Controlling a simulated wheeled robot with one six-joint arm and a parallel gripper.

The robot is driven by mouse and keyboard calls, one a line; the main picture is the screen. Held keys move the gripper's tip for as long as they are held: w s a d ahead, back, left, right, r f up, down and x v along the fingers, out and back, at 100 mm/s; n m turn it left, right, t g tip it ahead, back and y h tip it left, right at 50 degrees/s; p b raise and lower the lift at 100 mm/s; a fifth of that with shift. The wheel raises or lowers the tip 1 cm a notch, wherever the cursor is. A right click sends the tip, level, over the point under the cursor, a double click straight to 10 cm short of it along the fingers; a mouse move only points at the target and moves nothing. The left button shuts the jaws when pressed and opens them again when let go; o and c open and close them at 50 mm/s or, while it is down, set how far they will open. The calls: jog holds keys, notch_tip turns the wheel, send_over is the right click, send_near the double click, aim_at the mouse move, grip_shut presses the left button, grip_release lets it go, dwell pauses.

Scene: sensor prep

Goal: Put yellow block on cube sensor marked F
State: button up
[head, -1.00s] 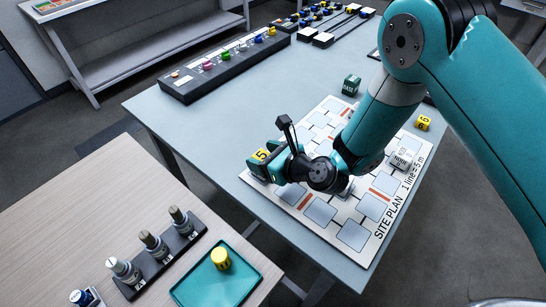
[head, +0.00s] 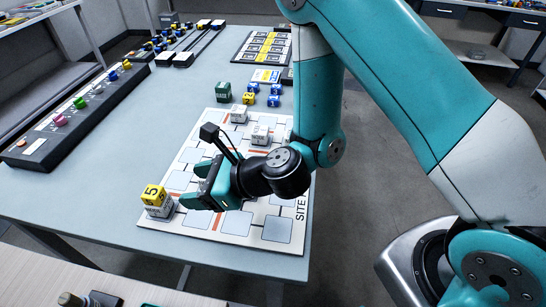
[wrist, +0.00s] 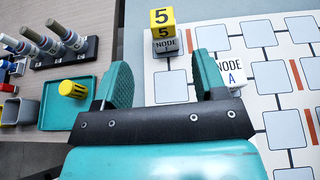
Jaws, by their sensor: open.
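A yellow block (head: 153,194) marked 5 sits on top of a grey-white cube sensor (head: 158,211) at the left corner of the site plan board. In the wrist view the yellow block (wrist: 162,22) rests on a cube (wrist: 166,47) reading NODE; its letter is not legible. My gripper (head: 197,186) is open and empty, to the right of this stack and apart from it. In the wrist view its two teal fingers (wrist: 164,82) are spread wide with nothing between them. A white cube marked NODE A (wrist: 232,72) shows beside the right finger.
The site plan board (head: 228,253) has more white cubes (head: 260,134) on it. Behind it stand a green cube (head: 223,91), another yellow block (head: 249,98) and blue blocks. A teal tray (wrist: 55,112) with a yellow-capped cylinder (wrist: 73,88) lies on the wooden table.

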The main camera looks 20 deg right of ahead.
jog(key=s+r+n+g, duration=0.55)
jog(key=r+n, duration=0.45)
jog(key=n, duration=0.5)
jog(key=s+d+r+n+h, duration=0.3)
jog(key=s+d+n, duration=0.1)
jog(key=d+n, duration=0.3)
jog(key=s+d+r+n+g+h, duration=0.1)
jog(key=s+d+r+n+h, duration=0.2)
jog(key=d+n, duration=0.5)
jog(key=shift+s+r+n+h, duration=0.4)
jog(key=shift+s+h, duration=0.4)
jog(key=shift+s, duration=0.25)
